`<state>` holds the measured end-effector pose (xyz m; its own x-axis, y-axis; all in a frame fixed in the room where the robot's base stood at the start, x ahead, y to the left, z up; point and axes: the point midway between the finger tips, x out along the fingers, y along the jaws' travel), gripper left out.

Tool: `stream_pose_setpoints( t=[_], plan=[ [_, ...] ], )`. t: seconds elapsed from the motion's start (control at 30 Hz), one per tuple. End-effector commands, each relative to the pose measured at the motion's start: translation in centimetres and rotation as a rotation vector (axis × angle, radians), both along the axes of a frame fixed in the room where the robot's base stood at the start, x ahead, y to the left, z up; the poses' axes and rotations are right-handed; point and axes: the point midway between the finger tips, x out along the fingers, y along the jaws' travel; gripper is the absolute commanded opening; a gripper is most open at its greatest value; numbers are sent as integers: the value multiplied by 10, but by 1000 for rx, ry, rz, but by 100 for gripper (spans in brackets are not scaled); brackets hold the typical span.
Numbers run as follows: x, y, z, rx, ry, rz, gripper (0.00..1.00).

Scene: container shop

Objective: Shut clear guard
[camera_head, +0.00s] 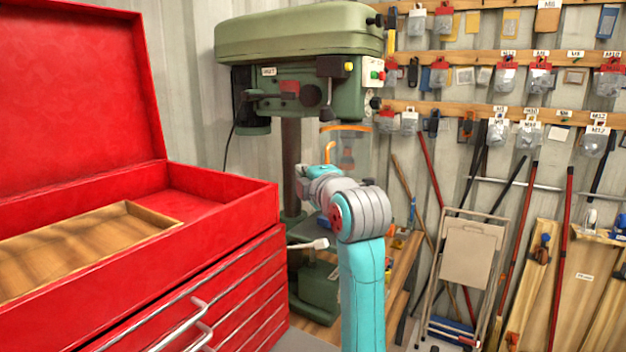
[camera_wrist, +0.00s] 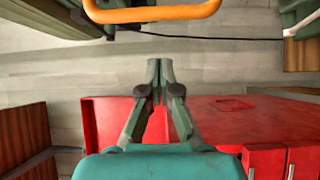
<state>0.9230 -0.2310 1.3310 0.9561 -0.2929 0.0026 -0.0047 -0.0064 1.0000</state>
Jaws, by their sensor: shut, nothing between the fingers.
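The clear guard (camera_head: 362,148) hangs under the head of the green drill press (camera_head: 300,40). It is a see-through panel with an orange edge along its top and a curved orange bar at its left. An orange bar (camera_wrist: 165,13) crosses the top of the wrist view, beyond my fingertips. My gripper (camera_wrist: 159,68) is shut and empty, its two fingers together, with a gap between them and the bar in the picture. In the head view my wrist reaches up just below the guard and hides my fingertips. How far the guard is swung I cannot tell.
A red tool chest (camera_head: 225,235) with its lid up and a wooden tray (camera_head: 90,245) stands at the left, close to my arm.

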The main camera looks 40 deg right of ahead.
Motion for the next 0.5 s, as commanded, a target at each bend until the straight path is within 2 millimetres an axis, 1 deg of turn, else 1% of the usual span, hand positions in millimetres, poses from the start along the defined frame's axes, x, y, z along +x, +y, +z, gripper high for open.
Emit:
stream_pose_setpoints(
  t=[0.03, 0.07, 0.13, 0.3, 0.5],
  plan=[
    [9, -2, 0, 1, 2, 1, 0],
    [8, -7, 0, 0, 0, -2, 0],
    [-1, -16, 0, 1, -1, -3, 0],
    [-12, -30, 0, 1, -1, -2, 0],
    [-16, -35, 0, 1, -1, 0, 0]
  ],
)
